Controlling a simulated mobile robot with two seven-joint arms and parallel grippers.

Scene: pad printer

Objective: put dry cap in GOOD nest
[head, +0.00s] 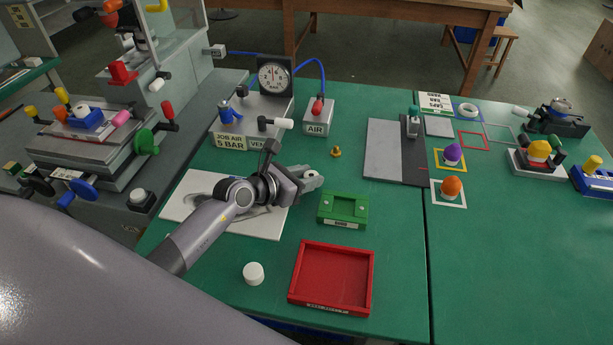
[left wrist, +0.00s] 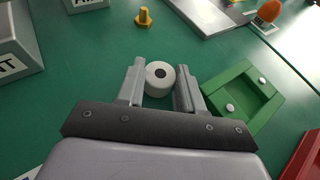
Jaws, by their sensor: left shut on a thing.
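In the left wrist view the left gripper (left wrist: 160,85) is shut on a white cap (left wrist: 159,72) with a dark round mark on top. The cap shows only in part between the fingers in the head view (head: 313,175). A green nest tray (head: 343,209) with a label on its front lies just right of and nearer than the gripper; it also shows in the left wrist view (left wrist: 245,97), apart from the cap. My right gripper is not in view.
A second white cap (head: 253,273) stands on the table beside the red tray (head: 331,278). A small brass part (head: 336,152) stands behind the gripper. The gauge box (head: 272,77), AIR box (head: 318,117) and grey plate (head: 395,150) stand farther back.

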